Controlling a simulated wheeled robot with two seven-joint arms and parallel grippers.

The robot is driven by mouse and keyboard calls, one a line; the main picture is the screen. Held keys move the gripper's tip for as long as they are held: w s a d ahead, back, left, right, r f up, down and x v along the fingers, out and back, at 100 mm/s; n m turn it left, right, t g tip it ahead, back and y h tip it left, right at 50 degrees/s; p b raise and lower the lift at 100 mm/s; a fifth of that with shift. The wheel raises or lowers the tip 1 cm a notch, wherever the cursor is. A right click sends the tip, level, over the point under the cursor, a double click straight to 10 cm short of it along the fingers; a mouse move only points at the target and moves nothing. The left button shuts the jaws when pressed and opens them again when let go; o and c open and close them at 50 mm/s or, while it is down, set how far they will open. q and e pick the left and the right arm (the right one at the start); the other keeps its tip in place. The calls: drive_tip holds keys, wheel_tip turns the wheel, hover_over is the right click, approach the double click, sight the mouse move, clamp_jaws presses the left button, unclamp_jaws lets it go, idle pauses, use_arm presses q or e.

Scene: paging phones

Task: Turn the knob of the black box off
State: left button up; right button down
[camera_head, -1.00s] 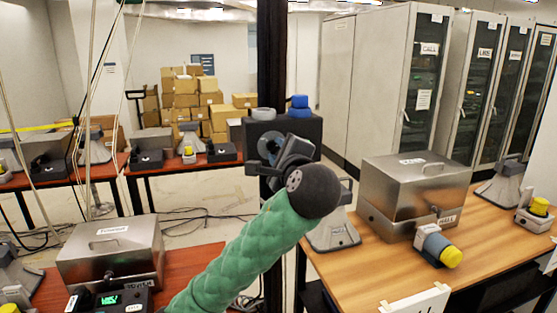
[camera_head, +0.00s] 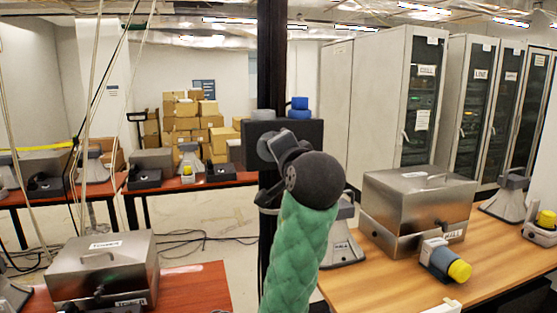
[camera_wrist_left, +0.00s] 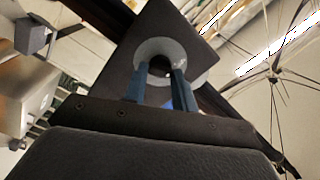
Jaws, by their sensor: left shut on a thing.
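The black box (camera_head: 314,132) is fixed to a dark upright post in the middle of the head view. In the left wrist view its dark face (camera_wrist_left: 198,50) carries a round grey knob (camera_wrist_left: 150,47) with a dark centre. My left gripper (camera_head: 268,148) is at the front of the box, at the end of my green arm. In the left wrist view its two blue fingers (camera_wrist_left: 160,72) reach up to the knob, shut on it. In the head view the gripper and wrist hide the knob. My right gripper is in neither view.
A grey ring (camera_head: 263,114) and a blue part (camera_head: 299,108) sit on top of the box. A wooden table (camera_head: 400,282) with a metal case (camera_head: 418,200) stands right; a red table (camera_head: 195,292) with another case (camera_head: 103,268) stands left. Cables hang at the left.

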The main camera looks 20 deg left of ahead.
use_arm(q)
drive_tip(key=shift+f+n+b, duration=0.1)
drive_tip(key=shift+n+b, duration=0.75)
drive_tip(key=shift+n, duration=0.95)
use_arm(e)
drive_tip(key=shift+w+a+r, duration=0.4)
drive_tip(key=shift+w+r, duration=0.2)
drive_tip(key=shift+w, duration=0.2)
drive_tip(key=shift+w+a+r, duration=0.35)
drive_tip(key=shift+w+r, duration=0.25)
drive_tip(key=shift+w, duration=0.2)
use_arm(q)
drive_tip(key=o, duration=1)
drive_tip(key=shift+c, duration=0.2)
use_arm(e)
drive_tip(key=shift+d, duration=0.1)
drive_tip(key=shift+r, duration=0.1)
